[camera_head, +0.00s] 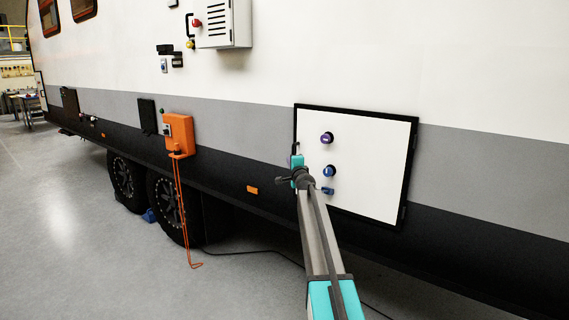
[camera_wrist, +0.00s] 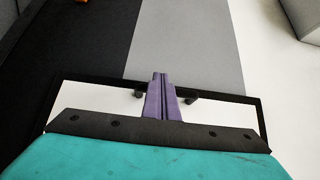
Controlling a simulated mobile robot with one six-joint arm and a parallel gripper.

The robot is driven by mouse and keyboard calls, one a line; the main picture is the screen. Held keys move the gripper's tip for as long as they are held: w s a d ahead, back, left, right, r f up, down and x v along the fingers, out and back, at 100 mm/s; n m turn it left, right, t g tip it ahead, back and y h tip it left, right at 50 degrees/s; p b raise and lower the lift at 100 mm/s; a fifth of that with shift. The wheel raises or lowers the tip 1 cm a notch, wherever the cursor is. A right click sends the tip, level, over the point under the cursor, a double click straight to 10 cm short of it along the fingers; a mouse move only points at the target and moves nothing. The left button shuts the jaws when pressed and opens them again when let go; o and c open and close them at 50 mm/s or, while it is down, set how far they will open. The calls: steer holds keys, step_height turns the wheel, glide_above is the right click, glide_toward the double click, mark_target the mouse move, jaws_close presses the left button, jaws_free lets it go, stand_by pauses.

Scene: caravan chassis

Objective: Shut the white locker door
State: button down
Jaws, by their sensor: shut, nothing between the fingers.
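The white locker door (camera_head: 365,155) is set in a black frame on the caravan's side, right of centre in the head view. It looks flat within its frame; I cannot tell whether it is fully flush. It carries a purple knob, a blue knob and a small blue latch. In the wrist view the door (camera_wrist: 92,97) shows as a white strip, partly hidden by my gripper body. My gripper (camera_wrist: 159,78) has its purple fingers shut and empty, reaching across the strip. In the head view my arm ends at the door's left edge, where the fingertips are not clear.
An orange box (camera_head: 179,135) with a hanging orange cable is left of the door. A white vented cabinet (camera_head: 224,24) is mounted higher up. Caravan wheels (camera_head: 165,205) and a black floor cable are below. The grey floor (camera_head: 75,230) at left is clear.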

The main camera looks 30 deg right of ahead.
steer(key=s+a+p, duration=0.5)
steer(key=s+a, duration=0.1)
steer(key=a, duration=0.5)
steer(key=shift+s+a, duration=0.15)
steer(key=shift+a, duration=0.25)
stand_by(0.7)
